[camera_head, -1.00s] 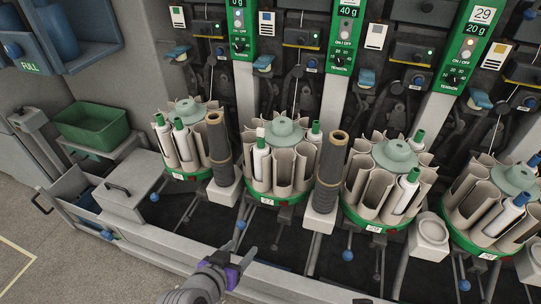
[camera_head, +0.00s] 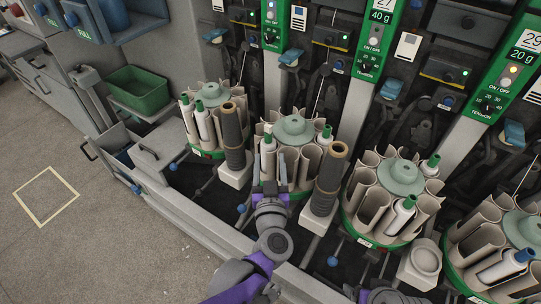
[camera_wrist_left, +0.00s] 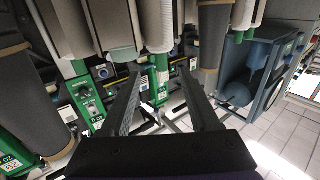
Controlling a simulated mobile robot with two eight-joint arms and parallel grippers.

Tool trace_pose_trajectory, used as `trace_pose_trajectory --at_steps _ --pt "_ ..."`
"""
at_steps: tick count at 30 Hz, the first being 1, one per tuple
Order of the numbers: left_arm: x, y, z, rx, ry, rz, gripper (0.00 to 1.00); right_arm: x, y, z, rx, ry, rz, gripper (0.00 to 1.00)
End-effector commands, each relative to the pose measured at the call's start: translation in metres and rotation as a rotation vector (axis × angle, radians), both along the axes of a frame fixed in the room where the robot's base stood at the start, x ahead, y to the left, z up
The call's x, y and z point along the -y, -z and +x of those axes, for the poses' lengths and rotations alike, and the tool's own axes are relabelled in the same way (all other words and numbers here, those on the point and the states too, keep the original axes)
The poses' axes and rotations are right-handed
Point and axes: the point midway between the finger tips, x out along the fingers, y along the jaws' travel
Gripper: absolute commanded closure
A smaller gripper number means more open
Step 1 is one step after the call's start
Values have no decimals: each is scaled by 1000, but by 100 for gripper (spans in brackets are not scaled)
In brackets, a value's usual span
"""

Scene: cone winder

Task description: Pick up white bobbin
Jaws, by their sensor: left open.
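A white bobbin (camera_head: 267,146) stands upright in the second round magazine (camera_head: 291,131) from the left in the head view. My left gripper (camera_head: 269,168) is open in front of this magazine, its fingers pointing at the bobbin's side. In the left wrist view the open fingers (camera_wrist_left: 163,92) spread apart with no bobbin between their tips. A white cylinder (camera_wrist_left: 156,22) shows beyond them there. Other white bobbins with green tips (camera_head: 203,121) stand in the left magazine. My right gripper's fingers are out of view; only a bit of that arm shows at the bottom edge.
Tall dark cones stand either side of the second magazine, on the left (camera_head: 233,135) and close on the right (camera_head: 328,178). A grey rail (camera_head: 195,225) runs below. Winder control panels rise behind. A green bin (camera_head: 137,90) is at left, with open floor in front.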

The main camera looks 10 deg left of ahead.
Motion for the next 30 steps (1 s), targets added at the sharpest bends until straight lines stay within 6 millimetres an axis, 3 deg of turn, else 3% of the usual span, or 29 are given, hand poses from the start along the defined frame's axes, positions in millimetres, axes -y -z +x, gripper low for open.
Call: trace_pose_trajectory --at_steps 4,11,19,27,30 --pt "-6 1 25 0 -2 1 38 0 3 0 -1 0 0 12" --pt "-10 1 44 0 1 0 38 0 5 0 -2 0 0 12" --pt "-20 3 81 0 1 0 38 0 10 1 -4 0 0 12" --pt "-20 2 88 0 3 -1 38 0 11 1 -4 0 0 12" --pt "-20 2 88 0 3 -1 52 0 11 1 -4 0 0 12"
